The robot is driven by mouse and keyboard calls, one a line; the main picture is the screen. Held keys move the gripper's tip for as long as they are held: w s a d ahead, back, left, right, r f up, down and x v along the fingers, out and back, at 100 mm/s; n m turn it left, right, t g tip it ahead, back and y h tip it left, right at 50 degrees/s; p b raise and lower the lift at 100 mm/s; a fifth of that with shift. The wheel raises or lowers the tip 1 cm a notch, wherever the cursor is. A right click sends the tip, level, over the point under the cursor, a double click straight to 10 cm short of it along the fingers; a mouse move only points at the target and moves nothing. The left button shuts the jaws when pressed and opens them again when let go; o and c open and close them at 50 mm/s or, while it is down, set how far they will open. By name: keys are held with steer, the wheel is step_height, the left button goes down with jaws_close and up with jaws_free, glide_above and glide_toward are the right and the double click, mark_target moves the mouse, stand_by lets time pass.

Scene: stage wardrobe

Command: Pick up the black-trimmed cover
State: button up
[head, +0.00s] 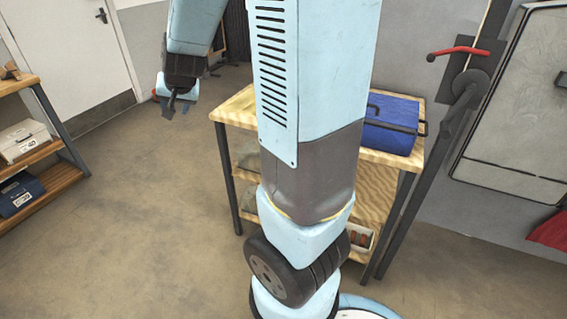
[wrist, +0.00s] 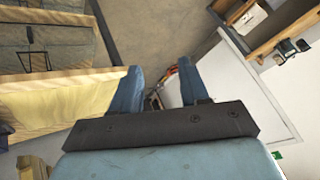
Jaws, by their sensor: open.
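I cannot clearly tell which thing is the black-trimmed cover. A pale panel with a black edge (head: 515,95) is upright at the wall on the right in the head view. A blue case with black fittings (head: 390,128) sits on the wooden table, partly behind my arm. My gripper (head: 173,108) is up at the left of the table, well apart from both. In the wrist view my gripper (wrist: 160,80) has its two fingers spread, with nothing held between them.
The wooden table (head: 236,108) has a lower shelf holding items. Wooden shelving (head: 60,180) with boxes stands at the left, near a white door (head: 75,55). A red lever (head: 458,51) is on a dark post. Open floor (head: 150,220) lies between shelving and table.

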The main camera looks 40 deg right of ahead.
steer(key=w+d+f+m+h, duration=0.25)
steer(key=d+f, duration=0.25)
steer(key=f, duration=0.4)
steer(key=w+d+f+m+h, duration=0.2)
steer(key=w+d+f, duration=0.2)
steer(key=f, duration=0.4)
steer(key=w+d+f+m+h, duration=0.25)
steer(key=d+f, duration=0.25)
steer(key=f, duration=0.4)
steer(key=s+d+f+h, duration=0.5)
steer(key=s+d+f, duration=0.15)
steer(key=f, duration=0.35)
steer(key=s+d+f+h, duration=0.4)
steer(key=s+d+f, duration=0.1)
steer(key=s+f, duration=0.35)
steer(key=shift+g, duration=0.3)
steer(key=shift+w+x, duration=0.15)
steer(key=shift+x, duration=3.3)
steer(key=shift+w+x, duration=0.1)
steer(key=shift+x, duration=3.35)
steer(key=shift+a+f, duration=0.1)
steer(key=shift+c, duration=0.2)
